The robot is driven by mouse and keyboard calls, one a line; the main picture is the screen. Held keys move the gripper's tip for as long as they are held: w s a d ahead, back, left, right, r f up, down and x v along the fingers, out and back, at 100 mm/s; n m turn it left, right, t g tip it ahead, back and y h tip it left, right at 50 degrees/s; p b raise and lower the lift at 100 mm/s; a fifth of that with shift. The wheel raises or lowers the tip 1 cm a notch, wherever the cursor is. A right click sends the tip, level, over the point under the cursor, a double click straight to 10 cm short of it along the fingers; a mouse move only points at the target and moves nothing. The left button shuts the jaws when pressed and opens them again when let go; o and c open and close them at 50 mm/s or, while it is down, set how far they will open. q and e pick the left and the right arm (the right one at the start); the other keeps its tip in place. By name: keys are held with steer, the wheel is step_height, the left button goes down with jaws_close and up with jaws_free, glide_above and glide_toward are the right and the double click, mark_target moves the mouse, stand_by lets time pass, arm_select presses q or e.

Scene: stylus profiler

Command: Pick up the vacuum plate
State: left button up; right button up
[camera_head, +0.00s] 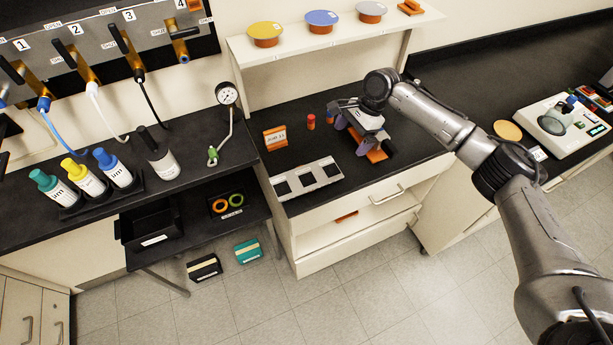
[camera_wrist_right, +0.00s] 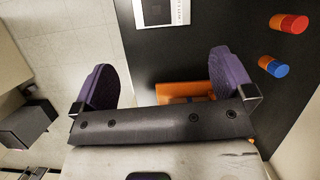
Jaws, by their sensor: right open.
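My right gripper (camera_head: 351,136) is low over the black counter, its purple fingers spread apart and empty. In the wrist view the open gripper (camera_wrist_right: 167,82) has an orange piece (camera_wrist_right: 183,90) below and between its fingers, partly hidden by the gripper body. The same orange piece (camera_head: 377,155) shows beside the fingers in the head view. It may be the vacuum plate, but no label on it is readable. I cannot tell whether the fingers touch it. A pale plate with dark squares (camera_head: 318,168) lies to the left, and its end (camera_wrist_right: 178,12) shows in the wrist view. My left gripper is out of view.
A shelf with colored-lidded dishes (camera_head: 322,20) rises behind. Capped bottles (camera_head: 86,179) stand far left. A white instrument (camera_head: 565,126) sits right.

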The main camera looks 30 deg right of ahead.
steer(key=m, duration=0.1)
glide_toward(333, 167)
steer(key=b+x, duration=0.1)
steer(key=x, duration=0.1)
steer(key=shift+a+f, duration=0.1)
steer(key=shift+f, duration=0.25)
steer(key=shift+b+x, duration=0.5)
steer(key=shift+x, duration=2.85)
steer(key=shift+a, duration=0.1)
steer(key=shift+c, duration=0.3)
steer(key=c, duration=0.3)
steer(key=shift+r, duration=0.1)
steer(key=c, duration=0.5)
